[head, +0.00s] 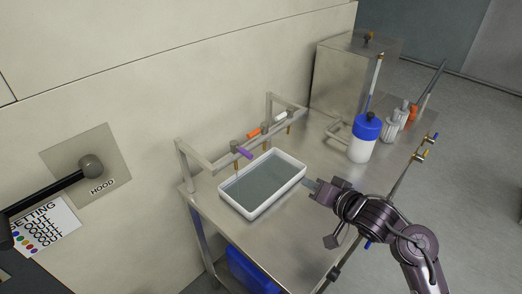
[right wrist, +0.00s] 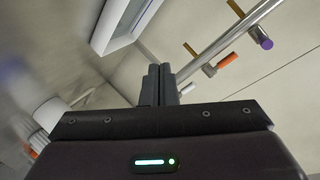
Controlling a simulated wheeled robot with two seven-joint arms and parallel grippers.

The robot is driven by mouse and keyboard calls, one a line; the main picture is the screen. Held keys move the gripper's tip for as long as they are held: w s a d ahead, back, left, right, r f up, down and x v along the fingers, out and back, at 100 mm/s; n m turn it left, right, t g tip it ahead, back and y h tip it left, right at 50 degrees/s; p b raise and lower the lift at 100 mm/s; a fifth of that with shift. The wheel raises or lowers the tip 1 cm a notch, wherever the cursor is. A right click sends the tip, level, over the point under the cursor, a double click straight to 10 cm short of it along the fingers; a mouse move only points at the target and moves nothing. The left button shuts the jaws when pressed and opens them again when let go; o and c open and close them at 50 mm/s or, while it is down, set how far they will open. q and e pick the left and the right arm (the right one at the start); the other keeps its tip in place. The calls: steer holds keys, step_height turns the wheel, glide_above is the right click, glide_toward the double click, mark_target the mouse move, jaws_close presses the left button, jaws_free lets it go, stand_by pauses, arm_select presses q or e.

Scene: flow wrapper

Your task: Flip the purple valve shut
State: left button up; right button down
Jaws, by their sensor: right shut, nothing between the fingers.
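The purple valve (head: 243,152) is a small handle on the metal rail above the white-rimmed tray, nearest the rail's front end. Its purple end also shows at the upper right of the right wrist view (right wrist: 263,41). An orange valve (head: 253,132) and a white valve (head: 279,117) sit farther along the same rail. My right gripper (head: 309,184) is shut and empty, just right of the tray and apart from the purple valve. Its closed fingers also show in the right wrist view (right wrist: 159,84). My left gripper is not in view.
The white-rimmed tray (head: 291,184) of grey liquid stands between my right gripper and the rail (head: 199,165). A blue-capped white bottle (head: 362,146) and several smaller containers stand at the table's right. A steel box (head: 340,80) is at the back. The wall runs behind the rail.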

mark_target(242, 152)
step_height(242, 152, up, 9)
steer(key=w+a+m+g+y, duration=0.1)
steer(key=m+g+y, duration=0.1)
steer(key=y, duration=0.5)
steer(key=shift+w+g, duration=0.3)
steer(key=shift+w, duration=0.05)
steer(key=shift+a+f, duration=0.1)
steer(key=shift+f, duration=0.05)
steer(key=w+a+f+p, duration=0.1)
steer(key=w+a+p, duration=0.1)
steer(key=a, duration=0.9)
steer(key=shift+w+a+f+p, duration=0.15)
steer(key=shift+w+p, duration=0.25)
steer(key=shift+p, duration=0.1)
